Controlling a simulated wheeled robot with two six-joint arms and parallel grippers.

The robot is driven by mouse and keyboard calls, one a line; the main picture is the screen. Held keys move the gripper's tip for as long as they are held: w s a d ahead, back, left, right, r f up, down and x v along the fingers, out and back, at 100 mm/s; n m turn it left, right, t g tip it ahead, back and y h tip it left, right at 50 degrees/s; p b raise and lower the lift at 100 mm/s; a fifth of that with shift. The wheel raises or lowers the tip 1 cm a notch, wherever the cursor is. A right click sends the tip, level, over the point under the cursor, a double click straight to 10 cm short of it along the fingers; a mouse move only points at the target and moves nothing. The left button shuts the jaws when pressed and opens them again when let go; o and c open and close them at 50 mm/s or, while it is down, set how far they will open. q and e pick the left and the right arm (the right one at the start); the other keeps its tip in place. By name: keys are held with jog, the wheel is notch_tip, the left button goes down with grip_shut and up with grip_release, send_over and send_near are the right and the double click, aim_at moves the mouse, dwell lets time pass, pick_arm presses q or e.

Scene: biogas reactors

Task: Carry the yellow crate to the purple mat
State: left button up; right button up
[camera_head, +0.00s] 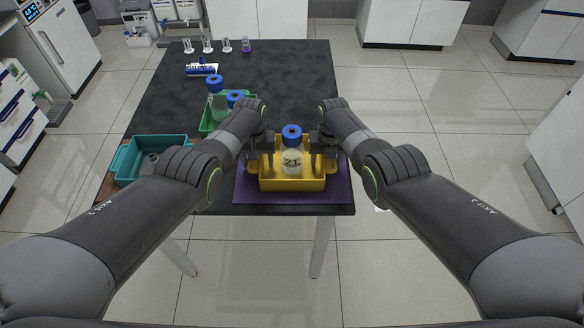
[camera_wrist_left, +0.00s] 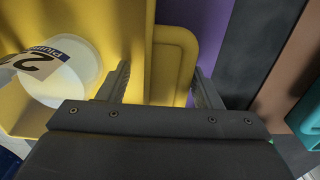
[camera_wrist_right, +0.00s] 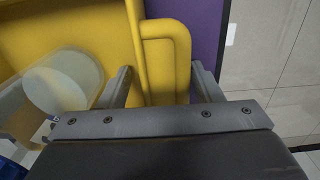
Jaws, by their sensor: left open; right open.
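The yellow crate (camera_head: 292,184) sits on the purple mat (camera_head: 340,191) at the near edge of the black table. A bottle with a blue cap (camera_head: 291,132), labelled 21, stands inside the crate. My left gripper (camera_head: 258,150) is at the crate's left end. In the left wrist view its open fingers (camera_wrist_left: 158,88) stand on either side of the crate's handle, apart from it. My right gripper (camera_head: 325,150) is at the right end. In the right wrist view its open fingers (camera_wrist_right: 162,85) straddle the other handle. Contact of the crate's underside with the mat is hidden.
A teal bin (camera_head: 127,163) stands at the table's left edge. A green crate (camera_head: 206,124) with blue-capped bottles is behind my left arm. A blue-and-white rack (camera_head: 201,69) and several small vials (camera_head: 208,46) are farther back. The table's back right is clear.

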jog(key=shift+w+r, duration=0.1)
jog(key=shift+r, duration=0.45)
pick_arm(q)
notch_tip(320, 180, up, 12)
pick_arm(e)
notch_tip(320, 180, up, 11)
dwell(0.8)
pick_arm(q)
jog(key=shift+f, duration=0.1)
pick_arm(e)
jog(key=shift+f, duration=0.1)
